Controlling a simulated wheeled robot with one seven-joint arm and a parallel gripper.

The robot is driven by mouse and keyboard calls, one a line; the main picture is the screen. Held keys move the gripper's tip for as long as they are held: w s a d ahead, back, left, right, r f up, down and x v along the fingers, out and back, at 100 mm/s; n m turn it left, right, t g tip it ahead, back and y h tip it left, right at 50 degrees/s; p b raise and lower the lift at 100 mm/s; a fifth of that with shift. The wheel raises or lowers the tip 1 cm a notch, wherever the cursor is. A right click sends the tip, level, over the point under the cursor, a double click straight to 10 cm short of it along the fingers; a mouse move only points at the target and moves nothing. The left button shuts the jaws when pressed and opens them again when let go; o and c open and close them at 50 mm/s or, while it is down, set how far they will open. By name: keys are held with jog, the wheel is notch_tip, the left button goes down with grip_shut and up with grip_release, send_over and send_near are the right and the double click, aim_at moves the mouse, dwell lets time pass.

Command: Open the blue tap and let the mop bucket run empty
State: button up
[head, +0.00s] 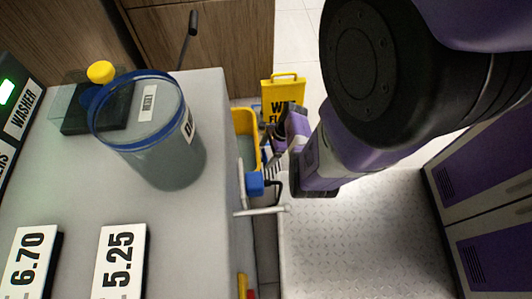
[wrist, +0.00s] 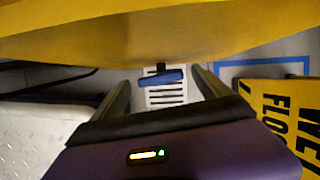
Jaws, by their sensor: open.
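The yellow mop bucket (head: 246,124) stands low beside the counter in the head view, partly hidden by the counter. Its yellow side (wrist: 130,32) fills the top of the wrist view. The blue tap (wrist: 160,78) is a short bar on a dark stem, just below the bucket's lower edge. My gripper (wrist: 161,82) is open, with one finger to each side of the blue tap in the picture. No contact with the tap shows, and the depth between them is hard to judge. In the head view my gripper (head: 272,148) is beside the bucket, partly hidden by my arm.
A striped grate (wrist: 167,98) lies behind the tap. A yellow wet-floor sign (head: 283,91) stands near the bucket. A blue block (head: 255,184) with pale rods is at the counter edge. The grey counter (head: 205,235) holds a blue-rimmed jar (head: 160,145). Metal floor (head: 360,240) is clear.

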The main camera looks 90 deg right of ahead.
jog(key=p+v, duration=0.3)
jog(key=v, duration=0.4)
jog(key=shift+f, duration=0.1)
